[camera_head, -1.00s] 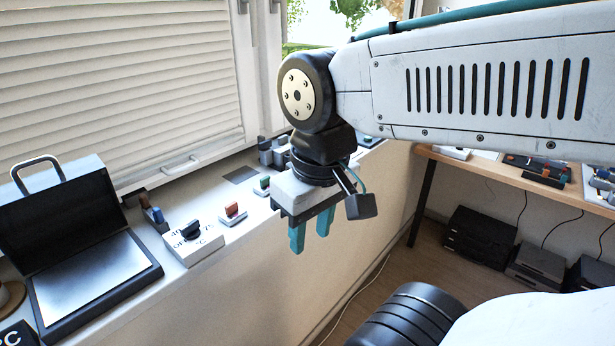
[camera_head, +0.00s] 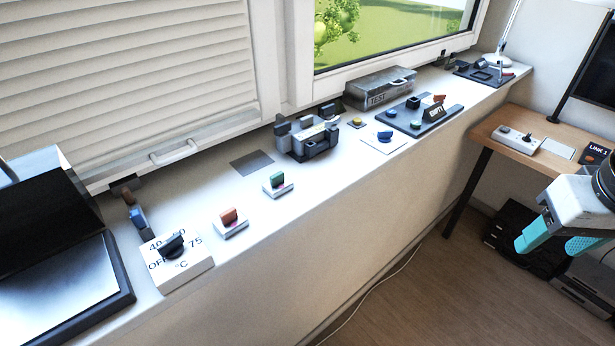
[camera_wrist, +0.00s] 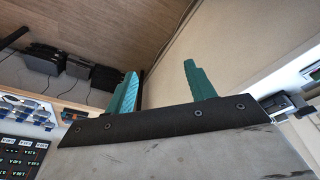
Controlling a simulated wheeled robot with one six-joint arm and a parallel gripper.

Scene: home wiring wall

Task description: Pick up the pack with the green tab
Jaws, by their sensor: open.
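The pack with the green tab (camera_head: 277,184) sits on the white window ledge in the head view, a small pale block with a green tab standing on top. It is right of a similar pack with an orange-red tab (camera_head: 229,221). My gripper (camera_head: 556,243) is at the right edge of the head view, well away from the pack and off the ledge, over the floor side. Its two teal fingers are apart with nothing between them, and they also show in the wrist view (camera_wrist: 160,88). The green-tab pack cannot be made out in the wrist view.
A dial box (camera_head: 178,262) and an open black case (camera_head: 118,272) stand left on the ledge (camera_head: 310,205). A grey holder (camera_head: 306,138), a TEST box (camera_head: 380,88) and a dark board (camera_head: 428,116) stand farther right. A wooden desk (camera_head: 490,130) is at right.

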